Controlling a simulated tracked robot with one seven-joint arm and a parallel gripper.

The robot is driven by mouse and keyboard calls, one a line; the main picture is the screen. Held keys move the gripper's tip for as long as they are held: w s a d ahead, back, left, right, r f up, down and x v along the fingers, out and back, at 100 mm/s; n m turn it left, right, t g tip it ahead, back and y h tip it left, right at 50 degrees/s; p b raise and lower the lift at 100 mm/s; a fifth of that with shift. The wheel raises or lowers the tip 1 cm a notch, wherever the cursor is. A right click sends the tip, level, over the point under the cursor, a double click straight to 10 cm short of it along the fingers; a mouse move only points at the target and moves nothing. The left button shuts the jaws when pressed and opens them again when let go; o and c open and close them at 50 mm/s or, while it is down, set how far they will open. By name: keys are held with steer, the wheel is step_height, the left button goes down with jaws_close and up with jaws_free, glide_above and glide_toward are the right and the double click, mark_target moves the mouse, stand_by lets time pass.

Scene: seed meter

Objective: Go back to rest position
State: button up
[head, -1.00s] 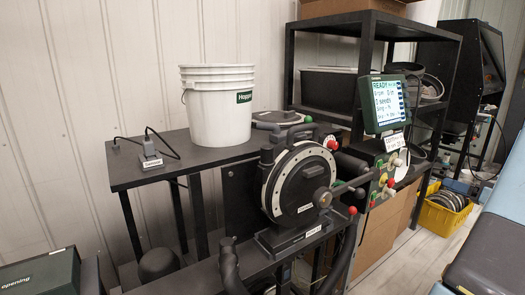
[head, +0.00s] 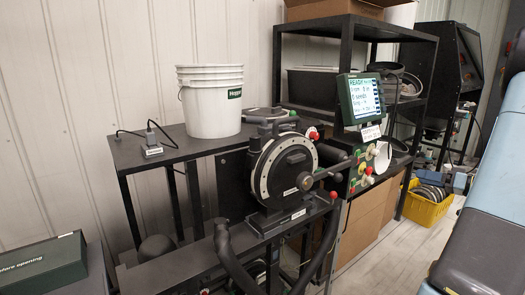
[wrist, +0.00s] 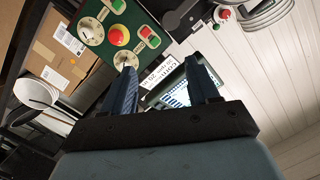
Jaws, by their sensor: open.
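My gripper (wrist: 160,64) shows in the wrist view with two dark blue fingers spread apart and nothing between them. Beyond the fingers are the display (wrist: 172,92) and the green control panel (wrist: 118,28) with its red and yellow buttons. I cannot tell how far the fingertips are from them. The seed meter (head: 262,178), a round black unit with a pale ring, stands on the bench. The display (head: 360,98) reads READY.
A white hopper bucket (head: 210,105) stands on the dark table, with a small switch box (head: 152,151) beside it. Black shelving (head: 433,75) stands behind. A yellow crate (head: 424,210) holds discs on the floor. Clear floor shows between the cardboard boxes (head: 360,220) and my arm.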

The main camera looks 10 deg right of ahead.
steer(key=s+a+r+g, duration=0.2)
steer(key=a+g, duration=0.1)
steer(key=a, duration=0.5)
steer(key=s+a+r+g+h, duration=0.1)
steer(key=a+r+g, duration=0.15)
steer(key=a, duration=0.65)
steer(key=s+a+r+g, duration=0.2)
steer(key=a+g, duration=0.1)
steer(key=a, duration=0.5)
steer(key=s+a+r+h, duration=0.2)
steer(key=s+a+h, duration=0.2)
steer(key=s, duration=0.5)
steer(key=s+a+r+h, duration=0.1)
steer(key=s+a+h, duration=0.4)
steer(key=s+a, duration=0.2)
steer(key=shift+s+a+r+m+t, duration=0.15)
steer(key=shift+s+r+m+t, duration=0.25)
steer(key=shift+s, duration=0.6)
